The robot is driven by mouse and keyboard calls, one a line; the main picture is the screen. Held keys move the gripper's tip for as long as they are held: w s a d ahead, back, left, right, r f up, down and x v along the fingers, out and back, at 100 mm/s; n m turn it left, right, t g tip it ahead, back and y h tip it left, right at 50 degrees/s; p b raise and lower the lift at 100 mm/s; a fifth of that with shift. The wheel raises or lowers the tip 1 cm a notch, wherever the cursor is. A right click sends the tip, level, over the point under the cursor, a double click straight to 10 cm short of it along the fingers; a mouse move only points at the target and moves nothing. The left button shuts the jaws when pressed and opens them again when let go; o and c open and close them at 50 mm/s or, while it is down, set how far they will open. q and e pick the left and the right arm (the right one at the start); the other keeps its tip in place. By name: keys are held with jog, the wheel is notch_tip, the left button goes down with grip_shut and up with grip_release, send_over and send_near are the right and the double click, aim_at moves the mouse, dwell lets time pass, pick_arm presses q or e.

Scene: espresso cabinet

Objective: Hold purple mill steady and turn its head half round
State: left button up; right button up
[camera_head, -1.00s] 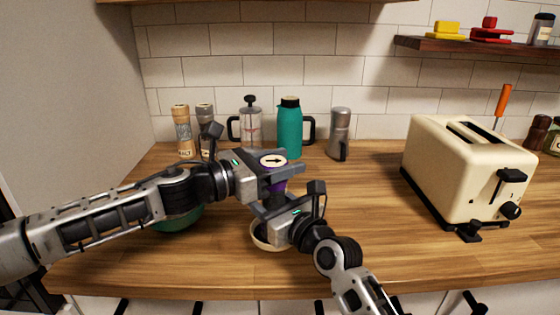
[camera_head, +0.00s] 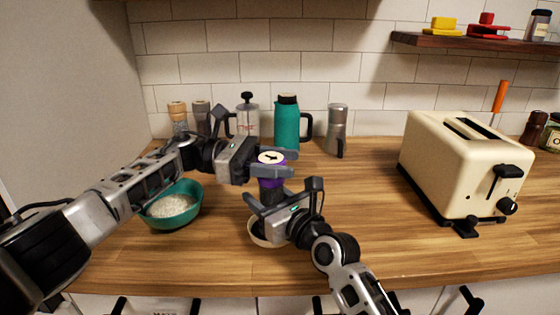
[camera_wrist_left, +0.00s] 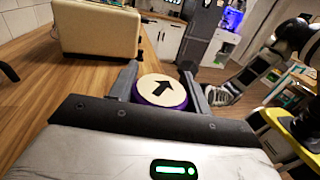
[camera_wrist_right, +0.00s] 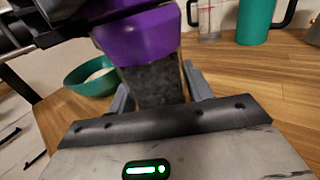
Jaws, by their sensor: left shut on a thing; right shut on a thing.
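The purple mill (camera_head: 268,182) stands upright, with a purple head and a dark grey body. Its pale round top bears a black arrow, which in the left wrist view (camera_wrist_left: 161,88) points away from that wrist. My left gripper (camera_head: 275,163) comes in from the left and is shut on the purple head, one finger on each side. My right gripper (camera_head: 270,199) comes in from the front, lower down, and is shut on the dark body. In the right wrist view the body (camera_wrist_right: 155,85) sits between its fingers. The mill's foot is hidden by the right gripper.
A teal bowl (camera_head: 187,219) of pale grains stands at left. A small cream dish (camera_head: 257,239) is partly under my right gripper. A press pot (camera_head: 247,118), teal jug (camera_head: 286,125), grey pot (camera_head: 337,125) and two other mills line the wall. A cream toaster (camera_head: 440,165) stands right.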

aim_at(279, 159)
dwell(0.6)
pick_arm(q)
jog(key=o, duration=1)
jog(key=shift+c, duration=0.2)
notch_tip(279, 159, up, 10)
jog(key=shift+r, duration=0.1)
